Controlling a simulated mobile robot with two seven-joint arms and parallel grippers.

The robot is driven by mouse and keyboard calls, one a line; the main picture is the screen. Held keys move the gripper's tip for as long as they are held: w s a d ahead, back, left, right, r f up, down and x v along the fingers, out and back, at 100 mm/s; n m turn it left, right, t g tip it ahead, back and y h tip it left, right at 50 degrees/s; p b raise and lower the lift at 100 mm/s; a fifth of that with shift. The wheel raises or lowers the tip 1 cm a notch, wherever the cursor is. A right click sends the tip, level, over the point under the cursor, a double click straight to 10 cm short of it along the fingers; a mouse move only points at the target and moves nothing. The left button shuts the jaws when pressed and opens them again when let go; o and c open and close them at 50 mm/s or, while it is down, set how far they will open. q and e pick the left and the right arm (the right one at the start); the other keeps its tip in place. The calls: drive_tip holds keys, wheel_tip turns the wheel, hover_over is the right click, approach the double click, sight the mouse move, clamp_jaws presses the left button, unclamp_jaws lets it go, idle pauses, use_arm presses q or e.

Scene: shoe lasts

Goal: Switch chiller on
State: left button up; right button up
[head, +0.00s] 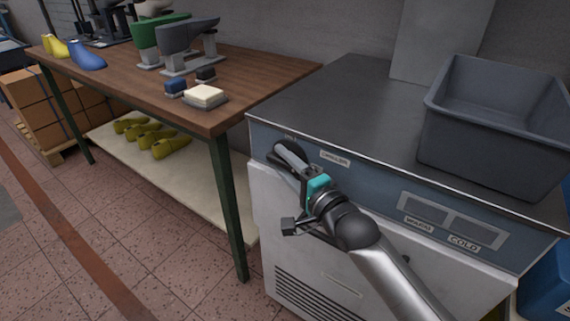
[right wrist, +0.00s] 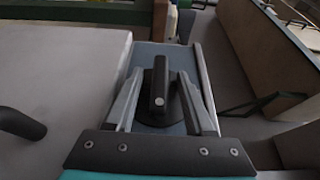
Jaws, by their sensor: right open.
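The chiller (head: 375,185) is a cabinet with a metal top and a blue-grey front panel, at the right of the head view. A small "CHILLER" label (head: 335,159) is on the panel. My right gripper (head: 288,158) is at the panel's left end, left of the label. In the right wrist view a black rotary knob (right wrist: 159,92) with a pale dot stands between the open fingers, one on each side. I cannot tell whether they touch it. In the head view the gripper partly hides the knob. My left gripper is not in view.
A grey bin (head: 490,145) stands on the chiller's top at the right. A wooden table (head: 120,75) with shoe lasts, a machine and a cream block (head: 205,95) stands to the left.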

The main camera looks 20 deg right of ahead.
drive_tip(key=shift+c, duration=0.3)
clamp_jaws()
idle(0.4)
